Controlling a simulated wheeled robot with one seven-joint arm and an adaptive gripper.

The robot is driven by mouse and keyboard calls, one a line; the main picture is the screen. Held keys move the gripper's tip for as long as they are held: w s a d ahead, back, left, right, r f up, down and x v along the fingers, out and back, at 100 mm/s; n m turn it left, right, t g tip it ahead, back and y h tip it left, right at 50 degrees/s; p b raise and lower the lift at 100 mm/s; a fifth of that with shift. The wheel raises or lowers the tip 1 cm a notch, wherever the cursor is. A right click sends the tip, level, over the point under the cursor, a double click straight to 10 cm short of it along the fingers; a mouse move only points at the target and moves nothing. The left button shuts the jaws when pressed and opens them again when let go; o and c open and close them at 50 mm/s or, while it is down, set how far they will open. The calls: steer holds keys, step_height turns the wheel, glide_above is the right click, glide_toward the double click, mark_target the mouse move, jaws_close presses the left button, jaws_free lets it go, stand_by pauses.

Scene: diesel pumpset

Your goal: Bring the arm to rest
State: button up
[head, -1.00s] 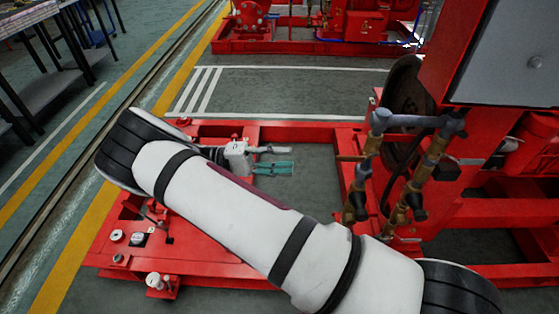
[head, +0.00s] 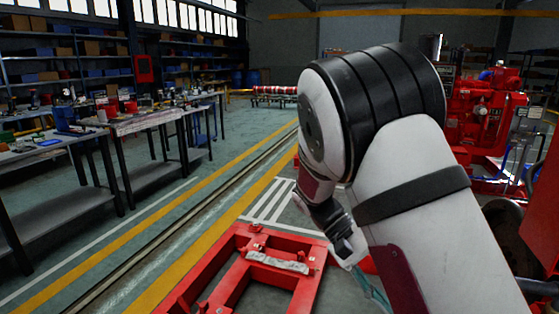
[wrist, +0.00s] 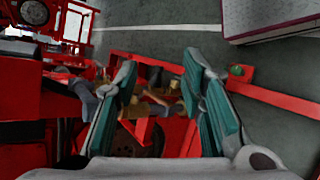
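My arm (head: 430,210) is white with black bands. It is bent and raised, and fills the right middle of the head view. My gripper (wrist: 163,105) is open in the wrist view, with its teal-padded fingers wide apart and nothing held between them. In the head view only a little teal of the gripper (head: 374,288) shows beside the forearm, and the rest is hidden by the arm.
A red base frame (head: 215,287) with a pale piece lying on it is low in the head view. Workbenches (head: 150,122) stand at left. A red engine (head: 480,110) stands at right. The floor between benches and frame is clear.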

steer(key=s+r+n+t+y, duration=0.2)
steer(key=s+r+t+y, duration=0.3)
steer(key=s+r, duration=0.5)
steer(key=s+a+n+t+y, duration=0.1)
steer(key=s+t+y, duration=0.15)
steer(key=s, duration=0.35)
steer(key=s+a+t+y, duration=0.1)
steer(key=s+t, duration=0.2)
steer(key=s, duration=0.4)
step_height(320, 180, up, 14)
steer(key=t+p, duration=0.2)
steer(key=p, duration=1)
steer(key=shift+w+d+f+p, duration=0.2)
steer(key=shift+f+p, duration=0.05)
steer(key=shift+p, duration=0.1)
steer(key=shift+h, duration=0.25)
